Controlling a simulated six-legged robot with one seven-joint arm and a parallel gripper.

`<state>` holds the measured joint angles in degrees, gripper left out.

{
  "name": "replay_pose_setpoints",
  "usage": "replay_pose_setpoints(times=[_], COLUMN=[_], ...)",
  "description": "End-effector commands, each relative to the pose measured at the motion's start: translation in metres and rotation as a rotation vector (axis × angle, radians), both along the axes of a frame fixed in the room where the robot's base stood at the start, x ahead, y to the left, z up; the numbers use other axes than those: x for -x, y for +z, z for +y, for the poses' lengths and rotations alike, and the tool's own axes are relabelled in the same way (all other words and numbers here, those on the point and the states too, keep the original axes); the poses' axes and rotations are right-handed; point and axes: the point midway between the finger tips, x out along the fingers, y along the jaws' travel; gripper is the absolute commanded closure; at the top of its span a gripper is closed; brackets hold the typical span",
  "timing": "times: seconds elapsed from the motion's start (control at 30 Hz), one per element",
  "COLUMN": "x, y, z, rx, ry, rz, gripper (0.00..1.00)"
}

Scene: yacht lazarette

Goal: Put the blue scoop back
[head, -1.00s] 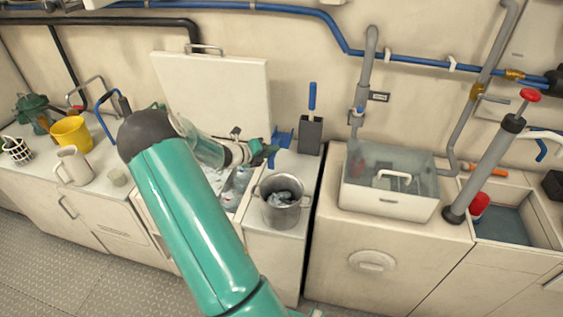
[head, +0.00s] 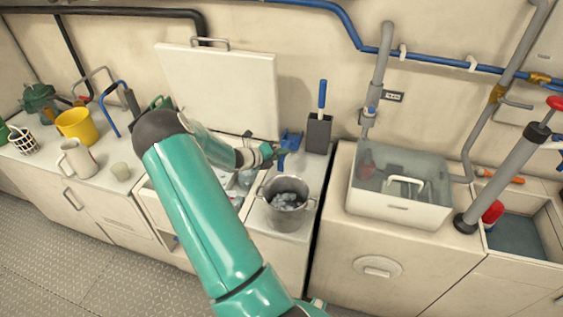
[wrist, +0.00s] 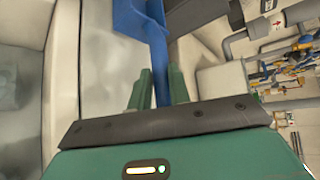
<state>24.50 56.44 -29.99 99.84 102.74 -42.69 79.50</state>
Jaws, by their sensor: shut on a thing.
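The blue scoop (head: 290,140) is in my gripper (head: 268,153), above the counter between the open ice bin and the metal pot. In the wrist view the two green fingers of my gripper (wrist: 160,88) are shut on the scoop's blue handle (wrist: 161,70). The scoop's wider part (wrist: 142,18) points away from the fingers and is cut by the top edge. A dark grey holder (head: 318,135) stands upright on the counter to the right, with a blue-handled tool (head: 322,95) upright in it. The metal pot (head: 286,218) holds ice pieces.
The raised white lid (head: 218,90) leans behind the bin, whose inside is largely hidden by my arm. A clear-sided box (head: 400,210) stands to the right. A yellow pail (head: 76,127) and a white jug (head: 76,160) stand on the left counter.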

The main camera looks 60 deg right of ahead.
Motion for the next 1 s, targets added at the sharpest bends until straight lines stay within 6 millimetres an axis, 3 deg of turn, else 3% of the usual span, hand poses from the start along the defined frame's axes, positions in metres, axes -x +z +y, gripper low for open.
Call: replay_pose_setpoints(times=[0.3, 0.67, 0.7, 0.8, 1.0], x=[0.0, 0.0, 0.0, 0.0, -0.001], y=[-0.04, -0.045, -0.046, -0.046, -0.045], z=[-0.002, -0.004, -0.004, -0.004, -0.004], rx=[0.0, 0.0, 0.0, 0.0, 0.0], ry=[0.0, 0.0, 0.0, 0.0, 0.0], rz=[0.002, -0.001, -0.001, -0.001, -0.001], gripper=[1.0, 1.0, 0.79, 0.6, 0.59])
